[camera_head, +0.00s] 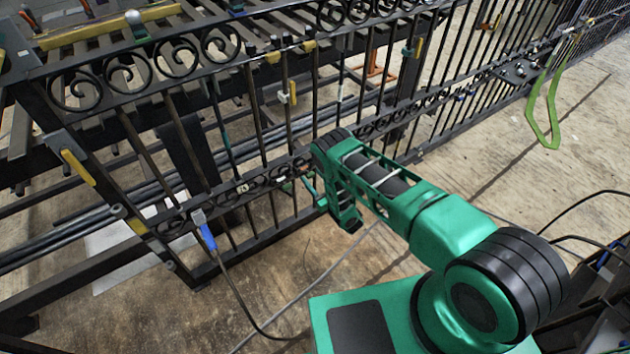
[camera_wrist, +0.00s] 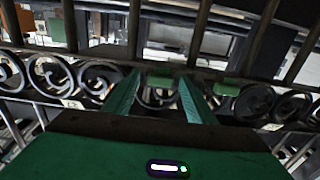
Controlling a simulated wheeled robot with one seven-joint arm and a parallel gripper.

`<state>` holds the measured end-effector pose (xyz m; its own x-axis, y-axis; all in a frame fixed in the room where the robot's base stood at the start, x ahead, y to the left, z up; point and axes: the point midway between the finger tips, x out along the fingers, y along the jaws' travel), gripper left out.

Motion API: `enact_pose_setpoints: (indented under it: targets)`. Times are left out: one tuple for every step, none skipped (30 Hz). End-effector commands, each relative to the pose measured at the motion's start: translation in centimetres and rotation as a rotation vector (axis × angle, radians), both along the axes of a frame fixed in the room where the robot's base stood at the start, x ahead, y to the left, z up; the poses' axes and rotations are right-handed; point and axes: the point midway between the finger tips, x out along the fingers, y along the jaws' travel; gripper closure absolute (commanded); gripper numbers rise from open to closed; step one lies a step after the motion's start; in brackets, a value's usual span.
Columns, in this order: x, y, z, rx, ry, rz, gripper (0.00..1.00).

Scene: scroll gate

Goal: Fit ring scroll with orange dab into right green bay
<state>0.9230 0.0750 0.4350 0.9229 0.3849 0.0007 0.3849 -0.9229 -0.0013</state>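My gripper (camera_head: 312,190) is at the lower scroll band of the black iron gate (camera_head: 262,180). In the wrist view its two green fingers (camera_wrist: 160,88) stand apart, pointing at this band. A dark curled piece (camera_wrist: 157,97) shows between the fingers; I cannot tell whether they grip it or it lies behind them. Two green blocks show at the band, one between the fingertips (camera_wrist: 160,81) and one to their right (camera_wrist: 228,90). I cannot make out an orange dab on any scroll, and my forearm and hand hide part of the band in the head view.
Upright gate bars (camera_head: 288,98) stand close around the gripper. A blue-handled clamp (camera_head: 206,236) with a cable hangs at the gate's lower left. A green strap (camera_head: 548,108) hangs at the far right. A slatted bench (camera_head: 110,32) stands behind the gate. The floor (camera_head: 345,262) in front is mostly clear except for cables.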

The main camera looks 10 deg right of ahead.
Motion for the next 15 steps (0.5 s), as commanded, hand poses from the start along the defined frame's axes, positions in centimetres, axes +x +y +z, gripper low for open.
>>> enact_pose_setpoints:
  targets:
    - [-0.1,0.0,0.0,0.000,0.001,0.000,0.50]
    - [-0.1,0.0,0.0,0.000,0.001,0.000,0.50]
    - [-0.1,-0.1,-0.1,0.000,0.001,0.000,0.50]
    - [-0.1,-0.1,-0.1,0.000,0.001,0.000,0.50]
    - [-0.1,-0.1,-0.1,0.000,0.001,0.000,0.50]
    - [-0.1,-0.1,-0.1,-0.001,0.001,0.000,0.50]
    - [-0.2,-0.1,-0.1,0.000,0.001,0.000,0.50]
    - [-0.2,-0.2,-0.1,-0.001,0.002,0.000,0.50]
    - [-0.4,-0.2,-0.1,-0.001,0.002,0.000,0.50]
    - [-0.6,-0.3,-0.1,-0.001,0.003,0.000,0.50]
    - [-0.8,-0.3,-0.1,-0.001,0.003,0.000,0.50]
    - [-1.3,-0.5,-0.2,-0.001,0.004,0.000,0.50]
    - [-1.7,-0.7,-0.2,-0.001,0.004,0.000,0.50]
    - [-2.1,-0.9,-0.2,-0.001,0.005,-0.001,0.50]
    - [-2.8,-1.1,-0.2,-0.001,0.005,-0.001,0.50]
